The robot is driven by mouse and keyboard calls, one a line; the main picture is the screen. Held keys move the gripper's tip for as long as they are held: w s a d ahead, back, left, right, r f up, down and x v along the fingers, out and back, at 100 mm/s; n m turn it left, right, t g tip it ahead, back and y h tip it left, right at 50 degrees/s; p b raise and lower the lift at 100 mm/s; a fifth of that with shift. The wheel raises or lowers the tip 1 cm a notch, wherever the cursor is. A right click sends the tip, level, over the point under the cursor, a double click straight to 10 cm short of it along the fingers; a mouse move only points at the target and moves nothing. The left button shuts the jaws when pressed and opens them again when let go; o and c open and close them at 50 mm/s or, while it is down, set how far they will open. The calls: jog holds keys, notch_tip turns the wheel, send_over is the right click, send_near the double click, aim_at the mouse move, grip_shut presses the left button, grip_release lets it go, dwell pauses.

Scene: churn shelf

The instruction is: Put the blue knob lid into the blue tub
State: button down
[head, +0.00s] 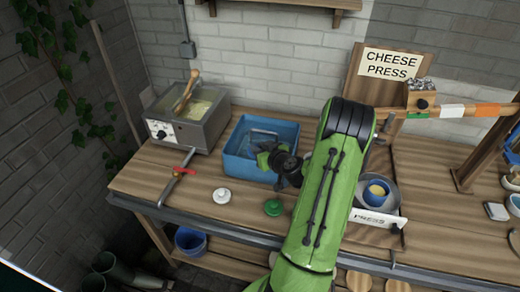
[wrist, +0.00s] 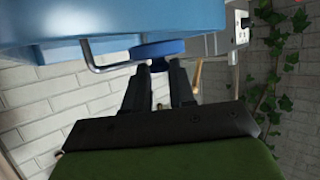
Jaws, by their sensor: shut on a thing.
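The blue tub (head: 236,165) stands on the wooden bench in the head view, left of my arm. My gripper (head: 263,151) is at the tub's opening. In the wrist view, my gripper (wrist: 160,68) is shut on the blue knob lid (wrist: 158,50), a round blue disc at the fingertips. A large blue surface of the tub (wrist: 60,30) fills the top of that view, close to the lid. I cannot tell whether the lid touches the tub. The lid is hidden in the head view.
A white knob lid (head: 222,196) and a green knob lid (head: 273,207) lie in front of the tub. A grey vat (head: 205,130) stands left. A press dish with a yellow-filled bowl (head: 376,192) stands right of my arm. A wire handle (wrist: 105,65) shows beside the blue lid.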

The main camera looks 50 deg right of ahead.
jog(key=shift+f+b, duration=0.4)
jog(key=shift+b, duration=0.15)
jog(key=c, duration=0.9)
grip_release()
jog(key=shift+c, duration=0.2)
jog(key=shift+r, duration=0.1)
